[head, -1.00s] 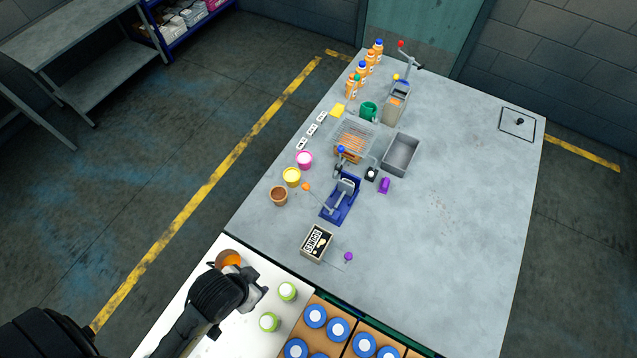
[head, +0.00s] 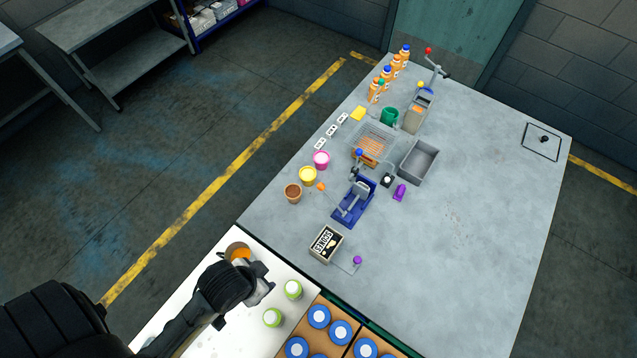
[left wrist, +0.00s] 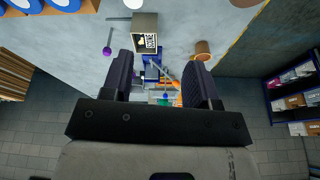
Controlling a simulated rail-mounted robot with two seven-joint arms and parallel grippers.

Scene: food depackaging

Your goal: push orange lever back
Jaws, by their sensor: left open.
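The orange lever knob (head: 321,186) sits at the left of a blue clamp-like device (head: 345,213) on the grey table, beside the yellow tub. A thin grey rod shows by the device. In the left wrist view the blue device (left wrist: 152,52) is partly seen between my fingers, with orange (left wrist: 177,85) behind them near the right finger. My left gripper (head: 265,280) is open and empty over the white surface at the table's near left, well short of the lever. Its two dark fingers (left wrist: 160,68) stand apart in the wrist view. My right gripper is not in view.
A boxed pack (head: 326,243) with a purple-knobbed rod (head: 357,260) lies between my gripper and the device. Yellow (head: 308,176), pink (head: 321,160) and brown (head: 293,193) tubs stand left of it.

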